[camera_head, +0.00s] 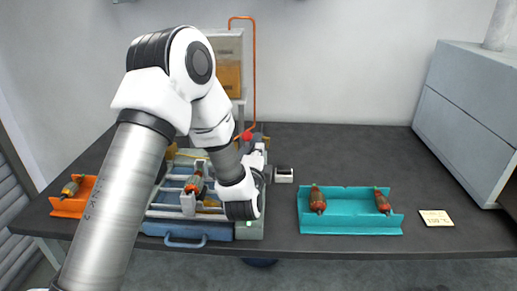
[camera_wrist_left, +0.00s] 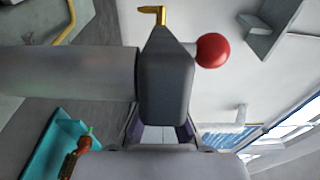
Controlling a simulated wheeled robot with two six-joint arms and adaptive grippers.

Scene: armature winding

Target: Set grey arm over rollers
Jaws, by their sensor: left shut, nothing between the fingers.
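The grey arm (camera_wrist_left: 166,85) shows in the left wrist view as a dark grey block with a gold hooked tip and a red ball knob (camera_wrist_left: 213,50). The red knob also shows in the head view (camera_head: 247,135), at the back of the winding machine (camera_head: 210,231). An orange-brown armature (camera_head: 195,184) lies on the machine; the rollers are hard to make out. My left gripper (camera_head: 259,160) is shut and empty, close to the grey arm; its fingers (camera_wrist_left: 160,134) show below the block. Whether they touch it cannot be told. My right gripper is not in view.
A teal tray (camera_head: 350,225) with two armatures (camera_head: 317,199) stands to the right, beside a small card (camera_head: 436,218). An orange tray (camera_head: 68,207) is at the left. A large grey cabinet (camera_head: 465,110) stands at the right. The back right tabletop is clear.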

